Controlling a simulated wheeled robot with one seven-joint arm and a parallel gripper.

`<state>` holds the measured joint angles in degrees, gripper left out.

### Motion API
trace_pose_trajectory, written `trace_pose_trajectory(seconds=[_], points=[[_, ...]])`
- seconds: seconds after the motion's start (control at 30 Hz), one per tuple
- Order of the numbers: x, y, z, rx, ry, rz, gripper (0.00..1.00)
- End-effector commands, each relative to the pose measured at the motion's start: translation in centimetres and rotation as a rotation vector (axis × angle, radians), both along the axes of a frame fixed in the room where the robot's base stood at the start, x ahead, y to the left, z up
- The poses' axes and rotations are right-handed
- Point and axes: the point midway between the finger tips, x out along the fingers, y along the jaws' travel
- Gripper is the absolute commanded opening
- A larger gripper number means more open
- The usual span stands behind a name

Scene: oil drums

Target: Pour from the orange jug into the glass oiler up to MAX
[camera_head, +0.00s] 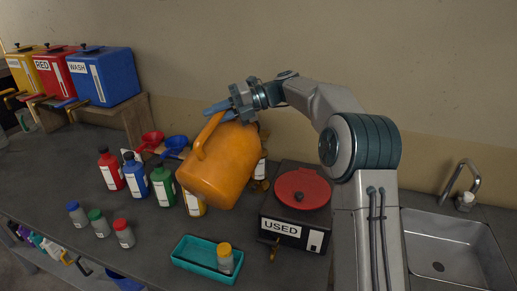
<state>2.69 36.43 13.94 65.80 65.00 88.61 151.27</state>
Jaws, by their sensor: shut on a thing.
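The orange jug (222,168) is held up over the counter, tilted, with its handle toward the upper left. My gripper (219,110) is shut on the jug at the top of its handle. The jug's mouth and any liquid stream do not show. I cannot make out the glass oiler for certain. A brownish vessel with a pale label (261,168) shows partly behind the jug's right side and may be it. No MAX mark can be read.
A teal tray (190,264) with an orange-capped jar (225,259) lies in front. A USED box (291,231) with a red lid stands right of the jug, before the sink (455,250). Red (110,170), blue and green bottles stand left, near small capped jars (98,222).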

Motion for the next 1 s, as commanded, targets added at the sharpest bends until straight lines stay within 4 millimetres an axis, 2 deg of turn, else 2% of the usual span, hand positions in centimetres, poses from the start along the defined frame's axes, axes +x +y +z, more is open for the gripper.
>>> trace_pose_trajectory(seconds=[0.17, 1.0], points=[[-0.1, 0.0, 0.5, 0.003, -0.002, 0.0, 0.0], [-3.8, 2.2, 10.5, 0.005, -0.005, 0.001, 0.0]])
